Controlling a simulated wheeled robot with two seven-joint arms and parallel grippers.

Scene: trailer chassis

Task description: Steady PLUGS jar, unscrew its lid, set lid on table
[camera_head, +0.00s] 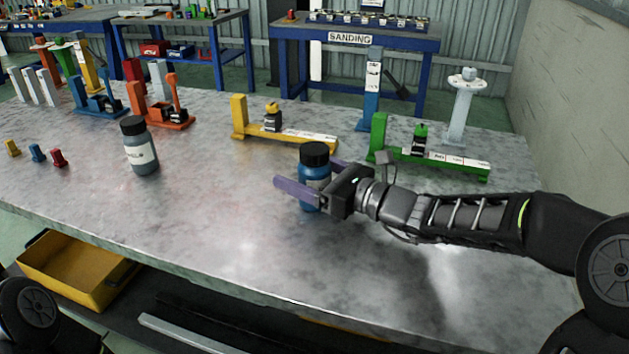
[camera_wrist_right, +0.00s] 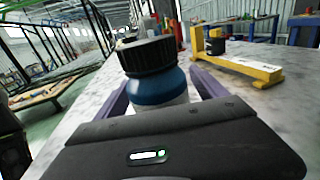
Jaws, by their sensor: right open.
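A blue jar (camera_head: 314,177) with a black ribbed lid (camera_head: 314,154) stands upright on the grey metal table (camera_head: 230,225). My right gripper (camera_head: 306,172) is open, its purple fingers on either side of this jar's body below the lid. The jar (camera_wrist_right: 158,88) also shows between the fingers in the right wrist view, its lower part hidden by the gripper body. A second, grey-blue jar (camera_head: 141,153) with a black lid and white label stands farther left. I cannot read PLUGS on either jar. My left gripper is out of view.
A yellow fixture (camera_head: 290,137) and a green fixture (camera_head: 430,157) stand behind the gripped-around jar. Small yellow, blue and red pieces (camera_head: 37,153) lie at the left. The front middle of the table is clear. A yellow bin (camera_head: 75,270) sits below the table edge.

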